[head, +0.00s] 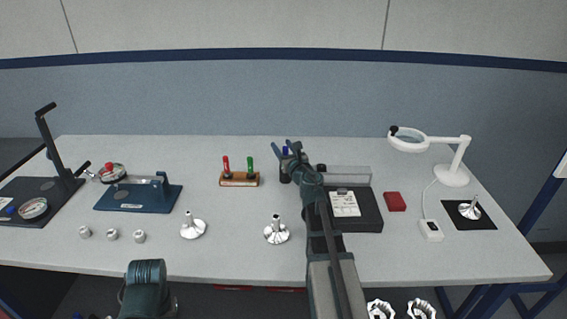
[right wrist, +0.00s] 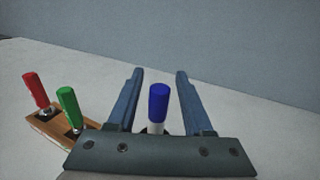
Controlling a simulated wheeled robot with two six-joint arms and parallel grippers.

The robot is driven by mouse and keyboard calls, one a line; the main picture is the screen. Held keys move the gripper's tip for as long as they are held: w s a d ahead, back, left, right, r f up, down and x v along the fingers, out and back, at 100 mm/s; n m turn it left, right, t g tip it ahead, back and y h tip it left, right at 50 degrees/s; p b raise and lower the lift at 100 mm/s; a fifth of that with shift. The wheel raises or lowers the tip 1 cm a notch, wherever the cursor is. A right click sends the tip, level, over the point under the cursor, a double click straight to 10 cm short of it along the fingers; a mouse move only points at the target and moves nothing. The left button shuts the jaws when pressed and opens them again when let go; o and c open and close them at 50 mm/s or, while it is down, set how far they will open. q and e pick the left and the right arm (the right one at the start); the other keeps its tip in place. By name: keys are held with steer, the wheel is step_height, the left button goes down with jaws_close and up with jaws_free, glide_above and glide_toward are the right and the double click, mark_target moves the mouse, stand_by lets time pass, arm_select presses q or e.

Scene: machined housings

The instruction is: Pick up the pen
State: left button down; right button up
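The pen (right wrist: 158,104) has a blue cap and a white body; it stands upright in the right wrist view. My right gripper (right wrist: 159,78) is open, with one blue finger on each side of the pen and a visible gap on both sides. The pen's lower end is hidden behind the gripper's body. In the head view my right gripper (head: 281,147) is over the table beside a dark holder (head: 285,172), and the pen there is mostly hidden by the gripper. My left gripper is out of view; only part of my left arm shows at the bottom.
A wooden block (head: 239,181) holds a red and a green marker left of the gripper. A black tray (head: 367,218) with a white card (head: 345,203) lies to the right, near a red box (head: 395,201). Silver housings (head: 193,228) stand at the front.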

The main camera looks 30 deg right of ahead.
jaws_close()
steer(key=shift+r, duration=0.1)
step_height(320, 180, up, 10)
steer(key=p, duration=1)
